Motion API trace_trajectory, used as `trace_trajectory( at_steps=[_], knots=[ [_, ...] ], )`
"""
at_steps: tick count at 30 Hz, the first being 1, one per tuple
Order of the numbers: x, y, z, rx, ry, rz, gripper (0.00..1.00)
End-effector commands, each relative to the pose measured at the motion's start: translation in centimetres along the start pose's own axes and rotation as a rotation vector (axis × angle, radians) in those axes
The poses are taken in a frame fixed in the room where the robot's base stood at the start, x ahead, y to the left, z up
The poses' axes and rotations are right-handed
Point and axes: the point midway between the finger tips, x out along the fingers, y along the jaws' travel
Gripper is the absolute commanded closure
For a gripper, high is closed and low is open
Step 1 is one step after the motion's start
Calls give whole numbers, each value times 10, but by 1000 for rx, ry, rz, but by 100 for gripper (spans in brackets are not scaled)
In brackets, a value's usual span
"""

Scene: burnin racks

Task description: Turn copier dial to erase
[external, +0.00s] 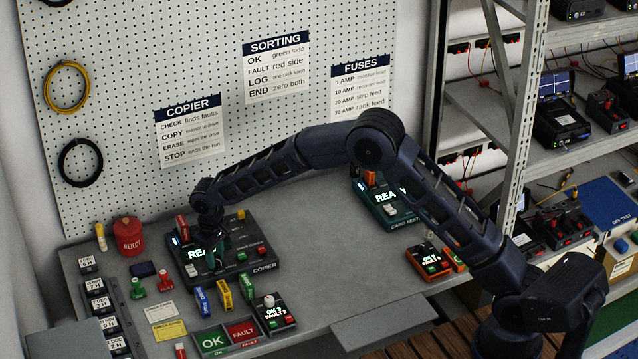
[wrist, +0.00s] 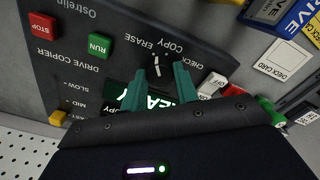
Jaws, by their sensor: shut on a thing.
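The copier (external: 252,262) is a dark box with a lit READY screen on the left of the bench. Its dial (wrist: 157,66) is a small dark knob with a white mark, below the printed words CHECK, COPY and ERASE in the wrist view. The mark points up toward the COPY and ERASE side; I cannot tell exactly which word it meets. My gripper (wrist: 158,75) has its teal fingers on either side of the dial, shut on it. In the external view my gripper (external: 214,258) comes down over the copier's front and hides the dial.
A green RUN button (wrist: 99,45) and a red STOP button (wrist: 44,24) sit on the copier panel, left of the dial. A white button (wrist: 212,85) is close by my right finger. Coloured drives (external: 224,293) stand before the copier. The card tester (external: 385,210) is farther right.

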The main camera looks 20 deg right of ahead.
Motion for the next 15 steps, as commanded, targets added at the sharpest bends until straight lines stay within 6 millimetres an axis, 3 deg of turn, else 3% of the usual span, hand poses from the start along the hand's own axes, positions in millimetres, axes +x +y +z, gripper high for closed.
trace_trajectory(
  at_steps=[15],
  knots=[
    [1,0,0,-53,-2,1,93]
  ],
)
